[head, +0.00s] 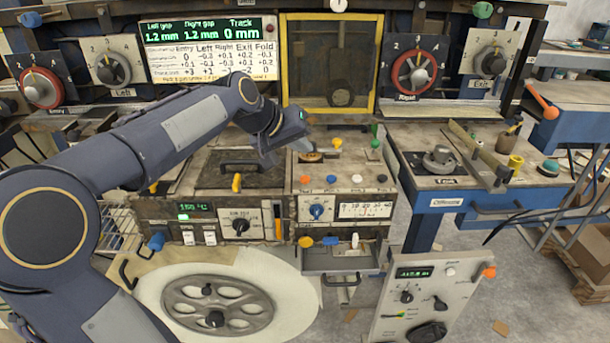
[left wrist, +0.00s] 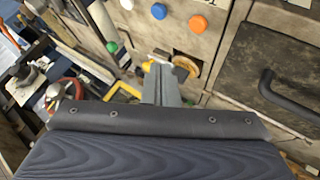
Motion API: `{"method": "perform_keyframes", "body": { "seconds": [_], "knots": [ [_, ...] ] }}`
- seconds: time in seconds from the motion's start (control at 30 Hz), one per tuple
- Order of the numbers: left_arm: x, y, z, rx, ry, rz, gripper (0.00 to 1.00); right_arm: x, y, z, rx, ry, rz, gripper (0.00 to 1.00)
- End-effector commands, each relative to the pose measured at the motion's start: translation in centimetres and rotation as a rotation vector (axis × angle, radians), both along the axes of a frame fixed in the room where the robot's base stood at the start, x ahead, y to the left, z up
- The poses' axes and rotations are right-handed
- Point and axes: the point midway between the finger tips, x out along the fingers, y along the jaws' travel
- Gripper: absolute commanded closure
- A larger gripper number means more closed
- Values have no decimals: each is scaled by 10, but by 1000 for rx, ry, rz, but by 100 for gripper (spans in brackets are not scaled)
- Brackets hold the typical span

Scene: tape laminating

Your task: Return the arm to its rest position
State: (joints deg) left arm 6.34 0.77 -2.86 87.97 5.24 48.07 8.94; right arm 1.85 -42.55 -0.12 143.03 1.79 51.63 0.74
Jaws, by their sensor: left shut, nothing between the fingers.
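My left arm comes in from the left in the head view and reaches over the machine's front panels. My left gripper (head: 296,142) hangs above the middle of the machine, near the round brass-coloured piece on the right-hand panel's top. In the left wrist view the gripper's fingers (left wrist: 167,85) are together, with nothing seen between them. An orange-brown round knob (left wrist: 187,66) shows just beyond the fingertips; I cannot tell whether they touch it. My right gripper is not in view.
A display board (head: 207,50) stands at the back, with dials on both sides. A yellow-framed window (head: 331,60) is behind the gripper. A large white roll (head: 290,290) lies below the arm. A blue workbench (head: 450,195) with small tools is at right.

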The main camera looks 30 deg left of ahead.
Motion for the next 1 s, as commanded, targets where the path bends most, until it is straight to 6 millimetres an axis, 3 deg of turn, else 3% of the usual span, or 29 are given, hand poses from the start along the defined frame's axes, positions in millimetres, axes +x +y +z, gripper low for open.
{"method": "perform_keyframes", "body": {
  "seconds": [0.53,0.63,0.77,1.0],
  "knots": [
    [0,0,0,0,0,0,100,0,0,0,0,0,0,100],
    [-12,-5,-2,3,6,-12,100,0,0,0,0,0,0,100],
    [-64,-26,-16,17,33,-66,100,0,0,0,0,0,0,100],
    [-200,-84,-86,72,111,-225,100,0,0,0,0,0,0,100]
  ]
}}
